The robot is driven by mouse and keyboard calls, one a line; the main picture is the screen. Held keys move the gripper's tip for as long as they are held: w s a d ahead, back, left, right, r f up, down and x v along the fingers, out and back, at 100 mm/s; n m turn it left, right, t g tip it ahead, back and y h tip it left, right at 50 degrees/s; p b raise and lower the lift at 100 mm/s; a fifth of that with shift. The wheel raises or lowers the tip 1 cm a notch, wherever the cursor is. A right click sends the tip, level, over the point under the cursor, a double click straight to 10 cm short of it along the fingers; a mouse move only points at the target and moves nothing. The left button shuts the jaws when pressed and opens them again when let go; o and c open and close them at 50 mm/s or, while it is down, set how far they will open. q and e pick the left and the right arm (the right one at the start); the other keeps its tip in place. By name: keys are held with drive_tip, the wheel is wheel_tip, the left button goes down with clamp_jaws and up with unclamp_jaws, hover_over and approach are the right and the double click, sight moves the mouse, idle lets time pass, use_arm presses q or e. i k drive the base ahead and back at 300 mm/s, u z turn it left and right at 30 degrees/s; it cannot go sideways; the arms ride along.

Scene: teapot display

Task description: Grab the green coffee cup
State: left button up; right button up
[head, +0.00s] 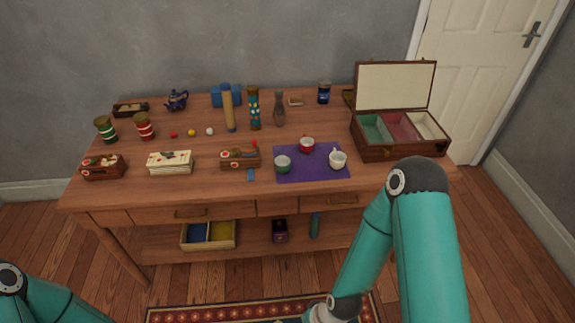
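The green cup (283,164) stands upright on the left part of a purple mat (311,172) on the wooden table (220,180). A red cup (306,145) stands behind it to the right, and a white cup (338,160) stands to its right on the same mat. My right arm comes up from the lower right, in front of the table, and bends down to a wrist at the bottom edge. Its gripper is out of the picture. Only a piece of my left arm shows at the lower left, and its gripper is not in view. No gripper is at the green cup.
A wooden box (371,152) with an open lid stands to the right of the mat. A small decorated box (239,159) lies to the left of the green cup. Bottles and a vase (279,110) stand behind. A divided tray (183,240) sits on the lower shelf.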

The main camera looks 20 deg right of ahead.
sight(282, 164)
drive_tip(key=i, duration=0.85)
drive_tip(key=u, duration=0.05)
